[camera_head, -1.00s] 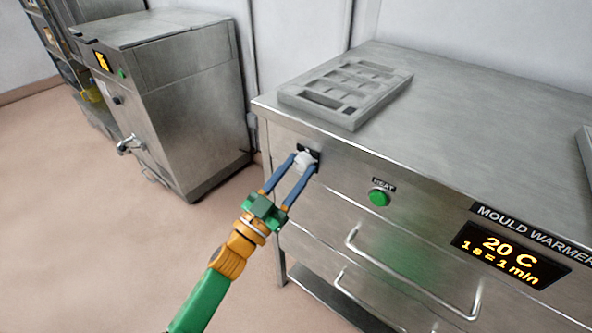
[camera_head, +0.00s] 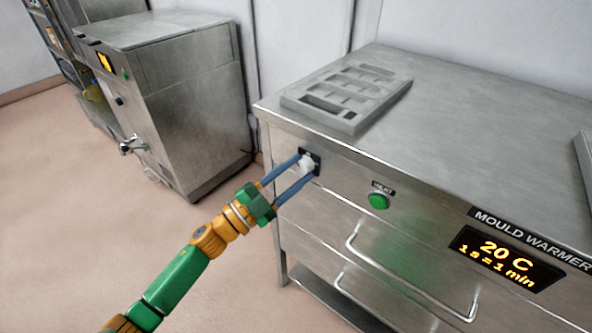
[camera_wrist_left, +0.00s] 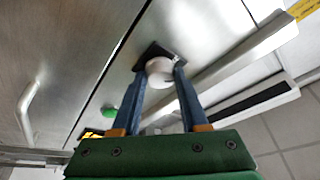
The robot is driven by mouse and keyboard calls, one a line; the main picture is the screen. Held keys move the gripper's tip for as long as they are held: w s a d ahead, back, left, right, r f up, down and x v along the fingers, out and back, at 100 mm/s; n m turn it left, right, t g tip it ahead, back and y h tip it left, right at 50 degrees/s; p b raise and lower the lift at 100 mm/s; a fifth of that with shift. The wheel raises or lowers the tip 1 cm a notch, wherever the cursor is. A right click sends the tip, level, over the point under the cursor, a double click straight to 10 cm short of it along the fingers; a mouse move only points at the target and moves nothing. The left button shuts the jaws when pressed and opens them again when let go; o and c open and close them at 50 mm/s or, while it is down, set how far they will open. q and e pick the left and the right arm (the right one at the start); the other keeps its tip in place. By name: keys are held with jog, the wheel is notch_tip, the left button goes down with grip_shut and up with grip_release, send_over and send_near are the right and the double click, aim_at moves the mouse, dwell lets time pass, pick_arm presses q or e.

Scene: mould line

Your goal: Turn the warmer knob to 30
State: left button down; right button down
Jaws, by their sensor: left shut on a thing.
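The warmer knob (camera_head: 306,163) is a small white knob on a dark plate at the left end of the mould warmer's front (camera_head: 340,215). My left gripper (camera_head: 307,164) has its blue fingers shut on the knob, one on each side. The left wrist view shows the white knob (camera_wrist_left: 159,70) between the fingertips (camera_wrist_left: 161,75). The orange display (camera_head: 506,259) reads 20 C and "1 s = 1 min". The knob's scale is too small and covered to read. My right gripper is not in view.
A green HEAT button (camera_head: 378,201) sits right of the knob. Drawer handles (camera_head: 400,275) stick out below it. A grey mould (camera_head: 347,97) lies on the warmer's top. Another steel machine (camera_head: 165,95) with a tap stands at the left; open floor lies in front.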

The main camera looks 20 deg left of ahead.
pick_arm(q)
jog(key=m+g, duration=0.1)
jog(key=m, duration=0.1)
jog(key=m+p, duration=0.1)
jog(key=m, duration=0.1)
jog(key=shift+a+r+g+h, duration=0.1)
jog(key=shift+r+g+h, duration=0.05)
jog(key=shift+g+h, duration=0.2)
jog(key=shift+m+g+p, duration=0.55)
jog(key=shift+m+g, duration=0.1)
jog(key=shift+m, duration=1.15)
jog(key=shift+c, duration=2.1)
grip_release()
jog(key=shift+a, duration=0.1)
jog(key=r+v, duration=0.1)
jog(key=v, duration=0.5)
jog(key=shift+s+a+f+b, duration=0.3)
jog(key=shift+s+f+b, duration=0.05)
jog(key=shift+f+b, duration=0.1)
